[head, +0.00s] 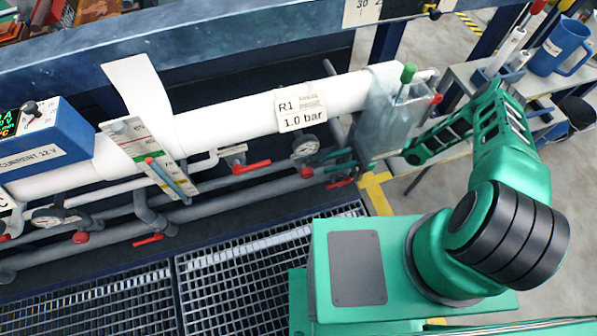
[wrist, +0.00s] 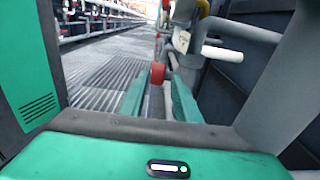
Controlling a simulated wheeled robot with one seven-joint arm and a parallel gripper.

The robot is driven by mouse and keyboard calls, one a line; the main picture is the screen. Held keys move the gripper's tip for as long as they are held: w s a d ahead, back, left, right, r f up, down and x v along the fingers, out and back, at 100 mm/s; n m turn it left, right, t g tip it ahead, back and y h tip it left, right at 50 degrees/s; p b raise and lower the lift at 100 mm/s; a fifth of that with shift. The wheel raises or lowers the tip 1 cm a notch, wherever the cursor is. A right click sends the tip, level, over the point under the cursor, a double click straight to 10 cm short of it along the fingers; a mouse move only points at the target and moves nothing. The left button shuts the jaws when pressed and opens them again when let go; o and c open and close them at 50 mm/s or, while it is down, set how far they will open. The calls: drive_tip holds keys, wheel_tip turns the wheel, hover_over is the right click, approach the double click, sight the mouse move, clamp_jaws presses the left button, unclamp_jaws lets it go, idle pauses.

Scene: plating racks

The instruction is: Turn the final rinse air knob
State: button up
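A red round knob (wrist: 157,73) shows in the wrist view between the tips of my green fingers. My gripper (wrist: 160,82) is open, with a gap between the fingers. I cannot tell whether either finger touches the knob. In the head view my arm reaches left past the end of the white pipe, and my gripper (head: 338,160) is small and partly hidden by the grey box there. A red handle (head: 340,183) sits close by it. I cannot read any label naming the final rinse air knob, so I cannot tell which control it is.
A white pipe (head: 245,115) carries an R1 1.0 bar label (head: 301,107). Round gauges (head: 306,146) and several red handles, such as this one (head: 251,167), line the lower pipes. A grey box (head: 392,108) with green and red knobs is at its end. A blue jug (head: 560,47) stands on a bench.

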sight(302, 170)
drive_tip(key=x, duration=1.2)
drive_tip(key=shift+s+a+r, duration=0.1)
drive_tip(key=shift+a+r, duration=0.05)
drive_tip(key=shift+a, duration=0.15)
clamp_jaws()
